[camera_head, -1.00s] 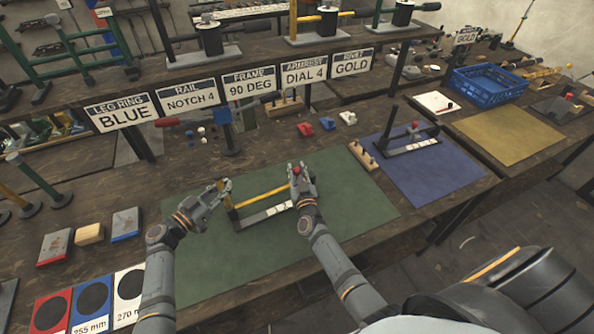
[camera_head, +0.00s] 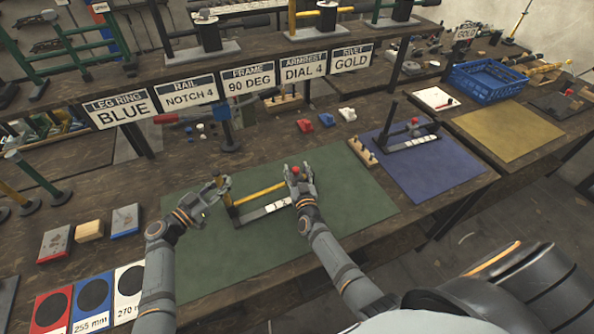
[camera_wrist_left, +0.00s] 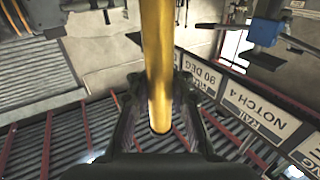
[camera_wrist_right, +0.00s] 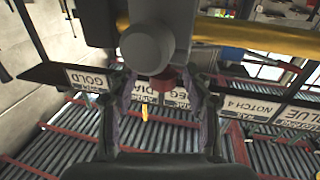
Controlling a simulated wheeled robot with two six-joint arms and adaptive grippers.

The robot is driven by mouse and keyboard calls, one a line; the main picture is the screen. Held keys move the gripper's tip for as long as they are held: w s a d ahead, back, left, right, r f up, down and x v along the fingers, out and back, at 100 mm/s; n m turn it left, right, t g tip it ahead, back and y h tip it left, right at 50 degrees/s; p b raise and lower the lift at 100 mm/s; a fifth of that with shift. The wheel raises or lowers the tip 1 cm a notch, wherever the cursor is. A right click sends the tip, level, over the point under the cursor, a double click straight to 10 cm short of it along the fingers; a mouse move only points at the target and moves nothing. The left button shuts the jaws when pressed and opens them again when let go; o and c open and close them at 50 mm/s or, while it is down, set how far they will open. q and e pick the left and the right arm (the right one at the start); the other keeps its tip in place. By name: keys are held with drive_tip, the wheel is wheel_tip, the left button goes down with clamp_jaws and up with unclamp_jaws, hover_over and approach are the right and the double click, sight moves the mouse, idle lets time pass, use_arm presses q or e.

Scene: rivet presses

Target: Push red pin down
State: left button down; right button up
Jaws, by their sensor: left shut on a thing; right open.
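A black-and-yellow frame (camera_head: 262,212) stands on the green mat (camera_head: 340,206). My left gripper (camera_head: 224,186) is at the frame's left end. In the left wrist view a yellow bar (camera_wrist_left: 158,60) passes between its fingers, and the gripper is shut on it. The red pin (camera_head: 295,170) is at the frame's right end. My right gripper (camera_head: 299,174) is open, with its fingers around the pin. In the right wrist view the pin (camera_wrist_right: 160,88) shows between the fingers, partly hidden behind a grey cylinder (camera_wrist_right: 148,45). I cannot tell whether the fingers touch the pin.
A wooden block with pegs (camera_head: 361,152) stands at the mat's right edge. Beyond it a blue mat (camera_head: 440,185) bears another frame (camera_head: 408,145). Red, blue and white small parts (camera_head: 327,120) lie behind the green mat. The front of the green mat is clear.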

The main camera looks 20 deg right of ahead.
drive_tip(key=v, duration=1.2)
use_arm(q)
drive_tip(key=c, duration=1.1)
unclamp_jaws()
drive_tip(key=shift+a+f, duration=0.1)
drive_tip(key=shift+a, duration=0.05)
